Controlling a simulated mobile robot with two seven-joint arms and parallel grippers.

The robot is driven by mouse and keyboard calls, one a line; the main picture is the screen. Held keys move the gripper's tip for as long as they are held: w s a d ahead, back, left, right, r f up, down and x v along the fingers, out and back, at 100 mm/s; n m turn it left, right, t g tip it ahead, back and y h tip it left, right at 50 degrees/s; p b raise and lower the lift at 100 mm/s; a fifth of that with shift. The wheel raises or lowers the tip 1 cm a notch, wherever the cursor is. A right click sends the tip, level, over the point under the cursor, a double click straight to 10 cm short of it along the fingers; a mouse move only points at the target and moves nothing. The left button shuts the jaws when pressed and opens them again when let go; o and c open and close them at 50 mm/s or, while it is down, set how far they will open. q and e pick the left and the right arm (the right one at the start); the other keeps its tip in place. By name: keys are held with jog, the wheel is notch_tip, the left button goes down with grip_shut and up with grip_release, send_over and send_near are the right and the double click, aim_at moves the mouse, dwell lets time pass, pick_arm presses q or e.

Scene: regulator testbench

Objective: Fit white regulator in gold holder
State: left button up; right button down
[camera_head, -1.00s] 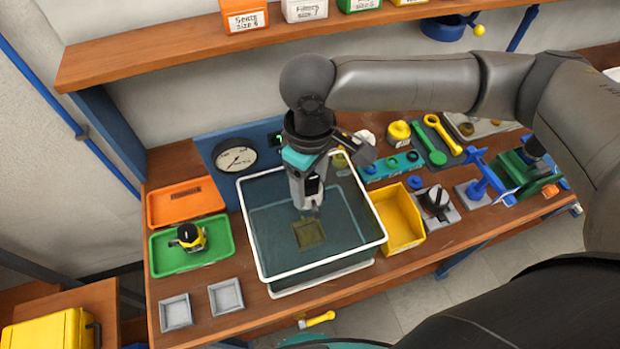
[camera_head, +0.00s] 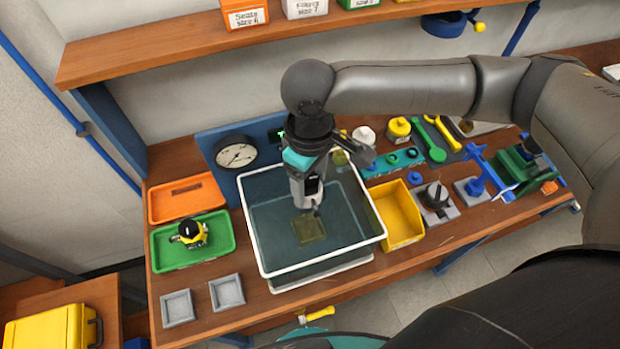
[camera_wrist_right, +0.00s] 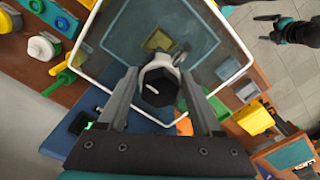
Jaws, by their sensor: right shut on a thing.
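The gold holder (camera_head: 309,228) is a square, dull gold piece at the bottom of the clear, white-rimmed tank (camera_head: 255,247). It also shows beyond the regulator in the right wrist view (camera_wrist_right: 158,40). My right gripper (camera_head: 312,207) points down into the tank, above the holder and apart from it as far as I can tell. In the wrist view it is shut on the white regulator (camera_wrist_right: 162,70), whose black knob (camera_wrist_right: 158,93) faces the camera. The regulator is mostly hidden in the head view. A dark gripper shape (camera_wrist_right: 285,28) at the wrist view's top right looks like my left gripper; its jaws are unclear.
The tank walls surround my right gripper. A green tray (camera_head: 165,256) with a yellow-and-black regulator (camera_head: 190,233), an orange tray (camera_head: 190,200) and grey trays (camera_head: 177,308) lie left. A yellow bin (camera_head: 400,220) stands right. A gauge panel (camera_head: 215,150) is behind.

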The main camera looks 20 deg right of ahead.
jog(key=shift+f+p, duration=0.95)
jog(key=shift+f, duration=1.3)
dwell(2.1)
jog(key=shift+f+p, duration=0.35)
jog(key=shift+f, duration=1.5)
dwell(1.8)
